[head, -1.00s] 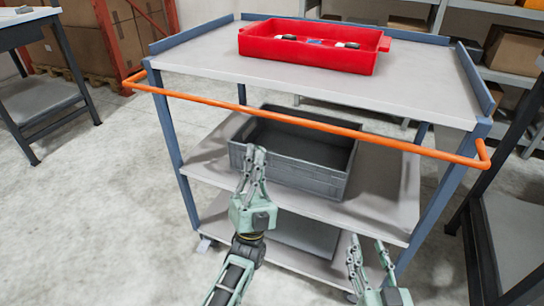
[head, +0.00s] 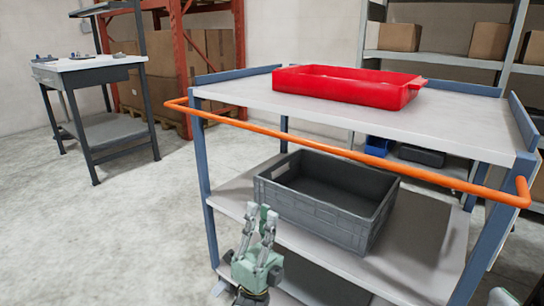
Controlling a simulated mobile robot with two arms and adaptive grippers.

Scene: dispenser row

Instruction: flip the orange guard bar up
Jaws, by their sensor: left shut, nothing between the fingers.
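The orange guard bar (head: 350,154) runs across the front of the cart, a little below the edge of its top shelf (head: 300,108). Its ends bend back toward the cart's front posts. My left gripper (head: 262,212) points up in front of the middle shelf, below the bar and apart from it. Its fingers are shut and empty. A small pale tip at the bottom right edge seems to be my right gripper (head: 501,297). Most of it is cut off, so its fingers cannot be read.
A red tray (head: 345,93) sits on the top shelf and a grey crate (head: 325,215) on the middle shelf. A workbench (head: 95,75) stands at the back left, and shelving with boxes (head: 445,45) at the back right. The floor left of the cart is clear.

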